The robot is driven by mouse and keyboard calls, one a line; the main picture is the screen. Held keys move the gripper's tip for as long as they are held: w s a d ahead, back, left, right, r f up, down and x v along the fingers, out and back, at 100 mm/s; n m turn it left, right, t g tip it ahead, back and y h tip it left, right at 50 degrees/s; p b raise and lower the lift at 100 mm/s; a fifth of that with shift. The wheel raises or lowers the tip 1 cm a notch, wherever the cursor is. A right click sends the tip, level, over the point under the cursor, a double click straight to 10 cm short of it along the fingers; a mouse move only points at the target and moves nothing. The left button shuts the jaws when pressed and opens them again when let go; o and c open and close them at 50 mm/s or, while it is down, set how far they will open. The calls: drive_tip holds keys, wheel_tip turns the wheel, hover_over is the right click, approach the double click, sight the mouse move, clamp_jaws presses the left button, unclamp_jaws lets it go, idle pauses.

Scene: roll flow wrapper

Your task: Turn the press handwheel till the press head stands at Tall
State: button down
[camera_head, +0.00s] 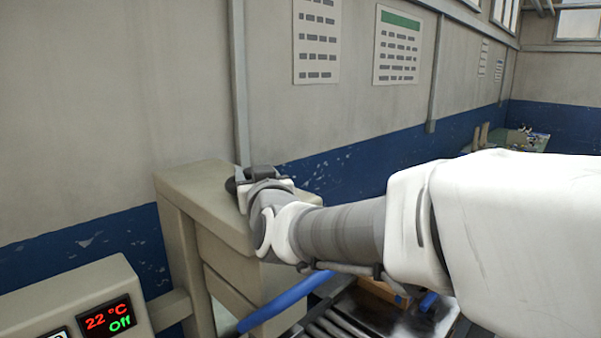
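My arm reaches in from the right, and its end, my gripper (250,178), is at the top of a beige machine housing (185,178). The dark parts at the arm's end overlap the housing's top edge. I cannot make out the fingers or whether they hold anything. No handwheel can be told apart here; the arm may hide it. The press head and a Tall mark cannot be made out either.
A control box with a lit display (107,318) reading 22 °C and Off stands at the lower left. A blue bar (285,301) slants below my arm, above grey rollers (340,326). Wall notices (397,45) hang behind. A far table (535,143) stands at the right.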

drive_tip(key=shift+r, duration=0.2)
drive_tip(key=c, duration=0.6)
unclamp_jaws()
drive_tip(key=shift+o, duration=0.3)
drive_tip(key=shift+f, duration=0.1)
drive_tip(key=v, duration=1.7)
drive_tip(key=shift+s+d+b, duration=0.2)
drive_tip(key=shift+b, duration=0.15)
